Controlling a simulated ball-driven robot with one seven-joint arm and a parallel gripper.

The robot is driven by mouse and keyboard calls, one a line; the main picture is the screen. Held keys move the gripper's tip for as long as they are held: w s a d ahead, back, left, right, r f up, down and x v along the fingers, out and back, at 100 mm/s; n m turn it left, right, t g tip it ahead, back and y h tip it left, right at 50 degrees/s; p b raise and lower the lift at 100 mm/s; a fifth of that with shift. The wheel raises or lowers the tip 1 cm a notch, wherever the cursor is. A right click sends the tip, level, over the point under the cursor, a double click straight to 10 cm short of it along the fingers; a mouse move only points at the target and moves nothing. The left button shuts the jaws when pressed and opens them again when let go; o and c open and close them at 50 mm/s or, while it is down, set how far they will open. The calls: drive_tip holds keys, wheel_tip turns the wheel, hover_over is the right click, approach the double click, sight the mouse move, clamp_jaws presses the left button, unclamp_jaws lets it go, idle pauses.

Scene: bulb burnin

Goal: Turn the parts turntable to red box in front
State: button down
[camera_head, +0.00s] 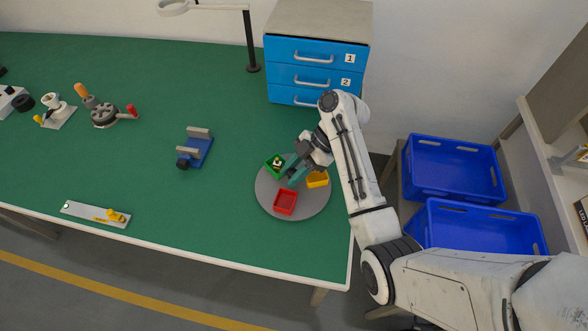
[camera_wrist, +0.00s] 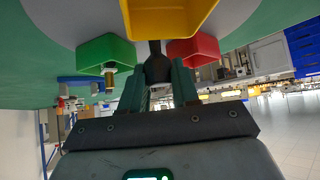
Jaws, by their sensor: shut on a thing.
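The grey round turntable (camera_head: 300,206) sits at the right end of the green bench and also shows in the wrist view (camera_wrist: 66,22). It carries a red box (camera_head: 285,202) at its lower side, a yellow box (camera_head: 317,179) at its right and a green box (camera_head: 275,163) at its upper left. The red box (camera_wrist: 193,50), yellow box (camera_wrist: 168,15) and green box (camera_wrist: 105,52) also show in the wrist view. My gripper (camera_head: 289,174) is over the turntable's middle. In the wrist view its teal fingers (camera_wrist: 158,80) are shut on a dark knob (camera_wrist: 157,64) between the boxes.
A blue drawer unit (camera_head: 312,65) stands behind the turntable. A blue fixture (camera_head: 195,149) is on the bench to its left. Two blue crates (camera_head: 452,170) are to the right, beyond my arm.

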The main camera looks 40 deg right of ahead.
drive_tip(key=shift+n+g, duration=0.7)
drive_tip(key=shift+n, duration=0.1)
drive_tip(key=shift+a, duration=0.1)
drive_tip(key=c, duration=1.2)
unclamp_jaws()
drive_tip(key=shift+w, duration=0.1)
drive_tip(key=shift+o, duration=0.2)
drive_tip(key=p+v, duration=0.6)
drive_tip(key=v, duration=0.2)
drive_tip(key=shift+d+r, duration=0.2)
drive_tip(key=shift+d, duration=0.2)
drive_tip(key=shift+v, duration=0.9)
